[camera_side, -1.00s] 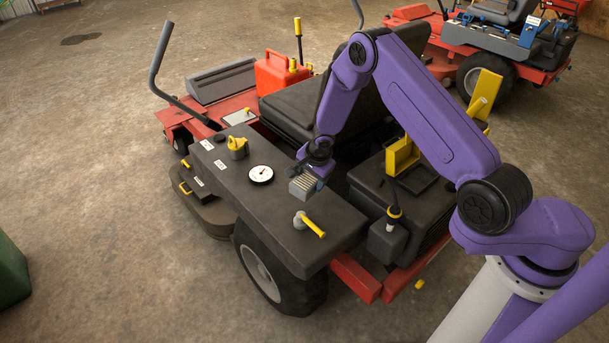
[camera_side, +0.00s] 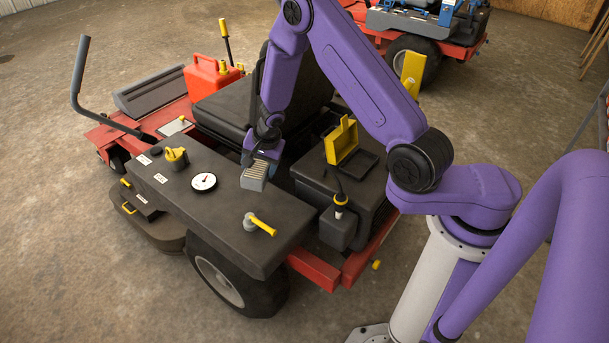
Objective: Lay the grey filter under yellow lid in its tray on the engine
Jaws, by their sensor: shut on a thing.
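The grey ribbed filter (camera_side: 254,177) is held below my gripper (camera_side: 263,155), which is shut on it. It appears at the seat-side edge of the dark fender top (camera_side: 225,212); I cannot tell whether it touches. The yellow lid (camera_side: 342,140) stands raised on the dark engine housing (camera_side: 320,170), to the right of the filter. The dark tray (camera_side: 364,163) shows beside the lid, and its inside is hard to make out. My gripper is left of the lid and apart from it. The fingers are small and partly hidden.
A white gauge (camera_side: 204,182), a yellow cap (camera_side: 175,157) and a yellow-handled valve (camera_side: 260,224) stand up from the fender. A grey box with a black stalk (camera_side: 340,222) is in front of the engine. The seat (camera_side: 240,103) and red can (camera_side: 208,76) are behind.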

